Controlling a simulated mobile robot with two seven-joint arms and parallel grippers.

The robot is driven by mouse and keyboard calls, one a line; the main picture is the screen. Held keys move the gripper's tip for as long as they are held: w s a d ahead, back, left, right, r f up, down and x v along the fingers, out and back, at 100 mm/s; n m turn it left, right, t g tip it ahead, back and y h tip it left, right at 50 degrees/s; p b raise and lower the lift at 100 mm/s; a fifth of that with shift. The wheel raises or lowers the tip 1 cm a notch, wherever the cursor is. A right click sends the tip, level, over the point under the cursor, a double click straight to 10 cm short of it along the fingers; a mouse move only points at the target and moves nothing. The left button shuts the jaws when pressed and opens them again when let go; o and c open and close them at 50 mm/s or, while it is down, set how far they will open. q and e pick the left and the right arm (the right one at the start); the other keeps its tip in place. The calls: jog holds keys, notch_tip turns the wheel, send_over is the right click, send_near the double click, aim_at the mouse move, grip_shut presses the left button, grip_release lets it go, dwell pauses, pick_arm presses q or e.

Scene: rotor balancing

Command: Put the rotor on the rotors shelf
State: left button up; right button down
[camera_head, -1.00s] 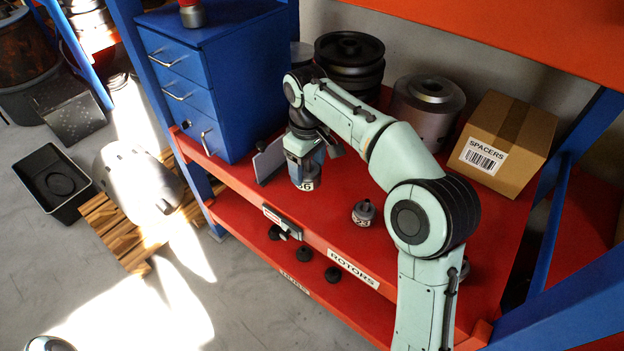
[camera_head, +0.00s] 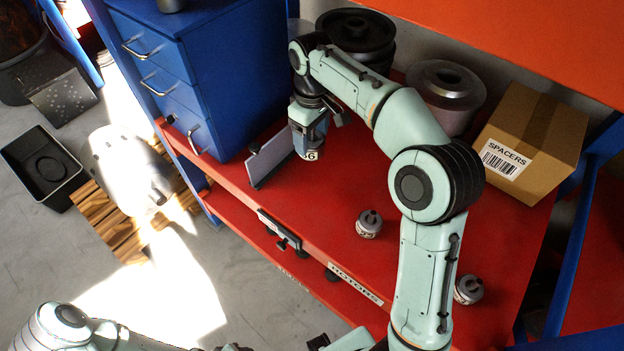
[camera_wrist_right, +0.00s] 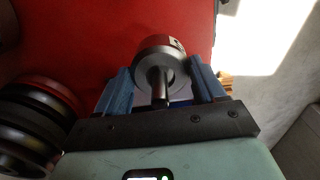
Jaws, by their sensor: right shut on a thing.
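My right gripper (camera_head: 309,124) points down over the rotors shelf (camera_head: 327,215), the upper red board with a ROTORS label (camera_head: 355,283) on its front edge. It is shut on a grey metal rotor (camera_head: 310,155) with a white number label. The right wrist view shows this rotor (camera_wrist_right: 160,62), a round body with a shaft, between the blue fingers. I cannot tell whether its underside touches the shelf. Two similar small rotors stand on the shelf, one near the middle (camera_head: 369,224) and one at the right (camera_head: 468,290).
A grey upright plate (camera_head: 270,155) stands left of the held rotor, beside the blue drawer cabinet (camera_head: 215,80). Black stacked discs (camera_head: 356,32), a large metal cylinder (camera_head: 446,92) and a SPACERS box (camera_head: 525,140) line the back. Red shelf around the middle rotor is bare.

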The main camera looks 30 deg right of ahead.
aim_at(312, 150)
pick_arm(q)
jog(key=shift+s+f+b, duration=0.65)
jog(key=shift+f, duration=0.25)
jog(key=shift+s+f+b, duration=0.6)
jog(key=shift+f, duration=0.3)
pick_arm(e)
jog(key=shift+f, duration=8.45)
jog(key=shift+f, duration=0.1)
jog(key=shift+c, duration=0.5)
grip_release()
jog(key=shift+s+f, duration=0.1)
pick_arm(q)
jog(key=shift+w+r+p, duration=0.35)
jog(key=shift+r+p, duration=0.1)
jog(key=shift+r, duration=0.1)
jog(key=shift+w+r+p, duration=0.3)
jog(key=shift+r+p, duration=0.15)
jog(key=shift+r, duration=0.05)
pick_arm(e)
notch_tip(312, 150, up, 12)
jog(key=shift+r, duration=0.15)
